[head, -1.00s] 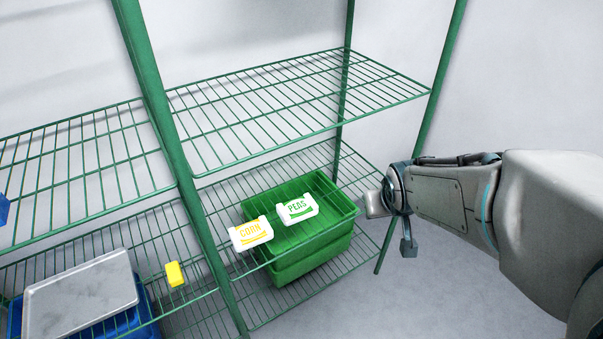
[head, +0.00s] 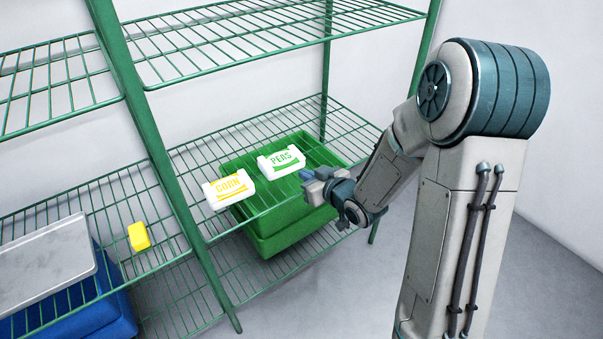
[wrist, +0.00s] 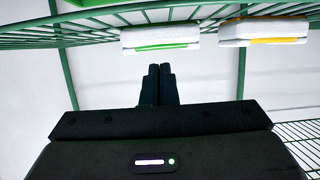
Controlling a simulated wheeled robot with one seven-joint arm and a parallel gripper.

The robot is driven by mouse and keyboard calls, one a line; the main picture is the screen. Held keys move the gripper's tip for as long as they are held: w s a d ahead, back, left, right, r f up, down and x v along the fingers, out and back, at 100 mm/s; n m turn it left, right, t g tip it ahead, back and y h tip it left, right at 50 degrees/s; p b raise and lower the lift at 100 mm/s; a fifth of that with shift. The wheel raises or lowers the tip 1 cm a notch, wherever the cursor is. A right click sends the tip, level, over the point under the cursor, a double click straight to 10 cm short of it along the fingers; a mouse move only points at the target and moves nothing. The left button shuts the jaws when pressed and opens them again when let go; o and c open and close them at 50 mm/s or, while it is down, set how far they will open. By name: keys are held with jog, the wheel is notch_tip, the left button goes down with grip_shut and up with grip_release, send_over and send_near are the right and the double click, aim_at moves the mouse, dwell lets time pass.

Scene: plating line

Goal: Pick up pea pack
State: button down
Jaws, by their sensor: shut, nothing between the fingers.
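The pea pack (head: 282,161) is a white pack with green PEAS lettering, near the front edge of the wire shelf beside the green crate. In the wrist view the pea pack (wrist: 160,38) shows a green stripe, above and just beyond my fingertips. My gripper (head: 306,175) is to the right of the pack in the head view, close to it. In the wrist view my gripper (wrist: 158,72) has its fingers together, with nothing between them. I see no clear contact with the pack.
A white corn pack (head: 229,188) with yellow lettering sits left of the pea pack. A green crate (head: 290,219) is around and below the packs in view. A yellow block (head: 139,236), metal tray (head: 42,266) and blue crate (head: 112,310) are at left. Green rack posts (head: 160,165) stand nearby.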

jog(key=b, duration=0.1)
send_near(279, 156)
jog(key=w+a, duration=0.1)
jog(key=w, duration=0.1)
jog(key=w+a, duration=0.2)
jog(key=w, duration=0.1)
jog(key=shift+a+f, duration=0.2)
jog(key=shift+f+b, duration=0.45)
jog(key=shift+f, duration=0.3)
jog(key=shift+s+d, duration=0.1)
